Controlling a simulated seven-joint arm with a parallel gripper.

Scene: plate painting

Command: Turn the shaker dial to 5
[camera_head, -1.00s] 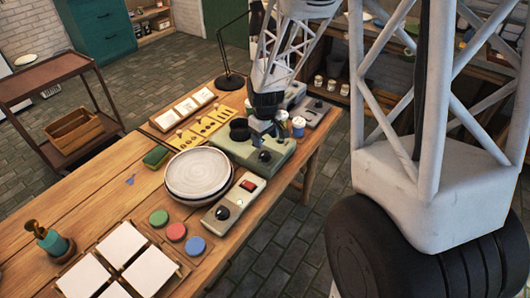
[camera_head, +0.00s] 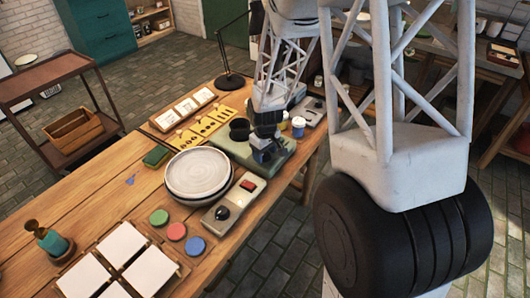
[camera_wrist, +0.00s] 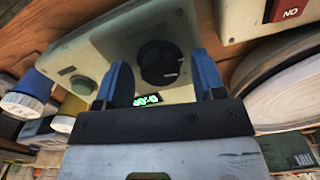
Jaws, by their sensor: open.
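The shaker is a pale green box (camera_head: 285,158) at the right edge of the table, also filling the middle of the wrist view (camera_wrist: 115,55). Its black round dial (camera_wrist: 160,63) has a light mark near its lower right edge; I cannot read the setting. A small green-lit display (camera_wrist: 147,99) shows below the dial in the wrist view, its digits unclear. My gripper (camera_head: 266,150) is open, its blue fingers to the left and right of the dial in the wrist view. Whether they touch it I cannot tell. In the head view it mostly hides the dial.
A control box with a red switch (camera_head: 249,183) and its own black knob (camera_head: 222,213) sits nearer. A stack of white plates (camera_head: 197,172) is to its left. Jars (camera_head: 298,127) and a black cup (camera_head: 239,129) stand close to my gripper.

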